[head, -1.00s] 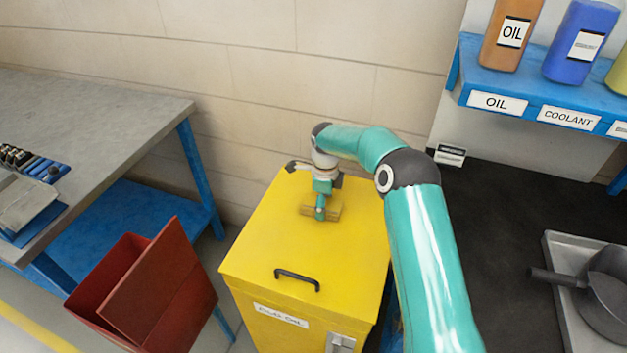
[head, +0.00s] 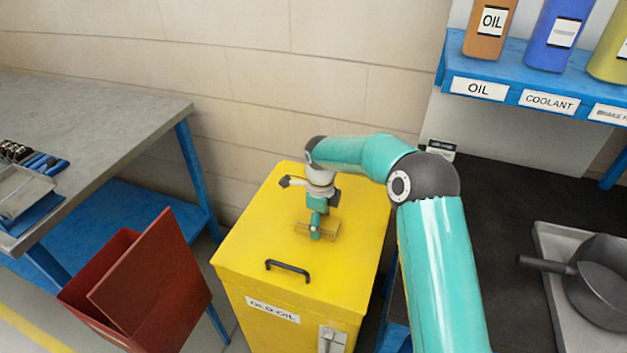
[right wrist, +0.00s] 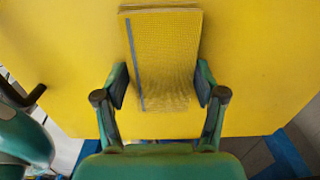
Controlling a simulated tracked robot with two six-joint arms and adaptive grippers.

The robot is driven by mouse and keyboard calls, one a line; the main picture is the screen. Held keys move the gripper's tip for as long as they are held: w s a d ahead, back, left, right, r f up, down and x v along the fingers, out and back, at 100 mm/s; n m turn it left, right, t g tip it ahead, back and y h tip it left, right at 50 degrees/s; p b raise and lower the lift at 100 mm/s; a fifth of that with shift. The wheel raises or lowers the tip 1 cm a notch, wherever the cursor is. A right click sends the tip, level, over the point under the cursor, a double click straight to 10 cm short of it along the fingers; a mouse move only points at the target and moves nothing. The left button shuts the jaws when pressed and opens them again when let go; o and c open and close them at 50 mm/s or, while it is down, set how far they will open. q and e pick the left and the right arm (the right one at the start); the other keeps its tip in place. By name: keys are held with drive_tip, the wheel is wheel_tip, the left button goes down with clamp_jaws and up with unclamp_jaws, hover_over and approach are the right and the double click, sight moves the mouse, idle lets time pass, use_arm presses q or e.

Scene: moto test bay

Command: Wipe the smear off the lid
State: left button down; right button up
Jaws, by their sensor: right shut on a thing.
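The lid (head: 255,232) is the flat yellow top of a bin with a black handle (head: 288,269) near its front edge. My right gripper (head: 317,229) points down over the middle of the lid, behind the handle. It is shut on a yellowish, textured block-like pad (head: 303,228). In the right wrist view the pad (right wrist: 165,45) has a grey stripe along one side, between the two fingers (right wrist: 163,84). The pad looks to be at the lid surface; contact is not clear. I see no smear on the visible lid. My left gripper is out of view.
A red open container (head: 150,275) stands left of the bin, near a grey workbench (head: 110,110). At right, a dark bench (head: 490,210) holds a tray with a pan (head: 600,280). A blue shelf (head: 520,80) with bottles is above it.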

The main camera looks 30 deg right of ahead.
drive_tip(key=shift+s+a+f, duration=0.1)
drive_tip(key=shift+s+a, duration=0.4)
drive_tip(key=shift+a, duration=0.15)
drive_tip(key=r, duration=0.2)
drive_tip(key=p, duration=0.1)
drive_tip(key=shift+s+d+r, duration=0.15)
drive_tip(key=shift+d+r, duration=0.1)
drive_tip(key=shift+r, duration=0.15)
drive_tip(key=shift+a+r+p, duration=0.2)
drive_tip(key=shift+r+p, duration=0.45)
drive_tip(key=shift+r, duration=0.5)
wheel_tip(320, 180, up, 2)
drive_tip(key=shift+r+p, duration=0.1)
drive_tip(key=shift+p, duration=0.55)
drive_tip(key=shift+w+r+p, duration=0.2)
drive_tip(key=shift+r+p, duration=0.1)
drive_tip(key=shift+r, duration=0.25)
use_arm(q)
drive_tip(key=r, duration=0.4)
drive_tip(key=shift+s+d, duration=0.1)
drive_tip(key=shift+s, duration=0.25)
use_arm(e)
drive_tip(key=shift+a, duration=0.1)
